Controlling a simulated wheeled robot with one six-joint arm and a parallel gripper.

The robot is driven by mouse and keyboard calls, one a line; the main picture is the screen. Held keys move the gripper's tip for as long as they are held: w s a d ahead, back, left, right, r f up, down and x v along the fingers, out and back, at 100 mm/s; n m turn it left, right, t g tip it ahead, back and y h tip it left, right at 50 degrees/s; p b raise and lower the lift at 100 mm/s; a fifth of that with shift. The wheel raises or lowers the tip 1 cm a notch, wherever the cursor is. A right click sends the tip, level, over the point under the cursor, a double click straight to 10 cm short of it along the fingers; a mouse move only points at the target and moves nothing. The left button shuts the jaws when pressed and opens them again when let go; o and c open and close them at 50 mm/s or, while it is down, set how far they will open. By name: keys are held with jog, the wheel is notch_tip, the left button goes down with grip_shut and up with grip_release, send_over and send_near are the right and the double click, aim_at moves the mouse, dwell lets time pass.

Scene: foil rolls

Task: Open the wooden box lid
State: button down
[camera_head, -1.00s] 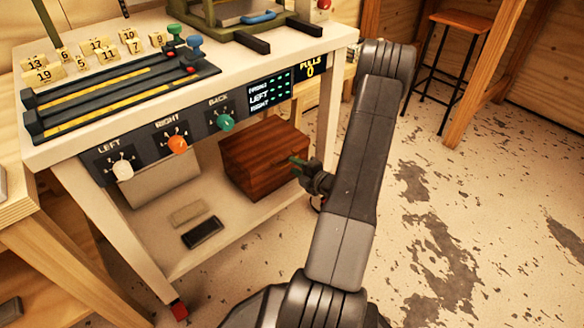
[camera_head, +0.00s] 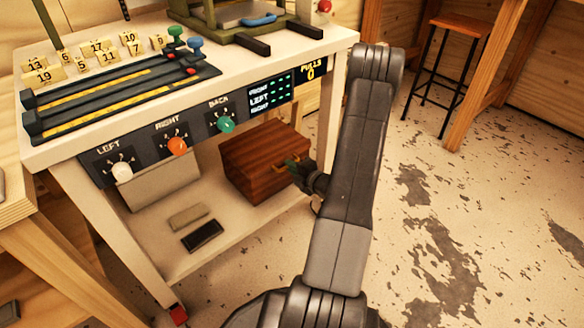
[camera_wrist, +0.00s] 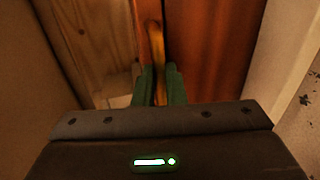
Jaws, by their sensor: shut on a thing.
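The reddish-brown wooden box (camera_head: 262,165) sits on the lower shelf of the white workbench, below the control panel. A brass-coloured handle (camera_head: 279,167) shows on its right-hand side, by my gripper. My gripper (camera_head: 295,165) is at that side, its green fingers close to the box. In the wrist view, the fingers (camera_wrist: 160,88) are shut on the narrow brass-yellow handle (camera_wrist: 158,65), with the reddish wood of the box (camera_wrist: 210,45) behind. The lid looks closed in the head view. The far side of the box is hidden.
The white bench top (camera_head: 75,148) overhangs the box, and a front leg (camera_head: 120,235) stands to the left. A dark block (camera_head: 202,236) and a tan block (camera_head: 187,216) lie on the shelf. The floor to the right is open, with a stool (camera_head: 455,60) behind.

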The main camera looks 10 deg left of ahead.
jog(key=shift+a+r+h+p, duration=0.1)
jog(key=shift+r+h+p, duration=0.2)
jog(key=shift+r+p, duration=1.05)
jog(key=w+a+r+g+h+p, duration=0.1)
jog(key=w+a+r+p, duration=0.1)
jog(key=r+p, duration=0.4)
jog(key=w+a+r+g+h+p, duration=0.2)
jog(key=r+p, duration=0.5)
jog(key=p, duration=0.7)
jog(key=shift+w+a+p, duration=0.2)
jog(key=shift+a+p, duration=0.1)
jog(key=shift+a, duration=0.35)
jog(key=shift+r, duration=0.1)
jog(key=c, duration=1.5)
grip_release()
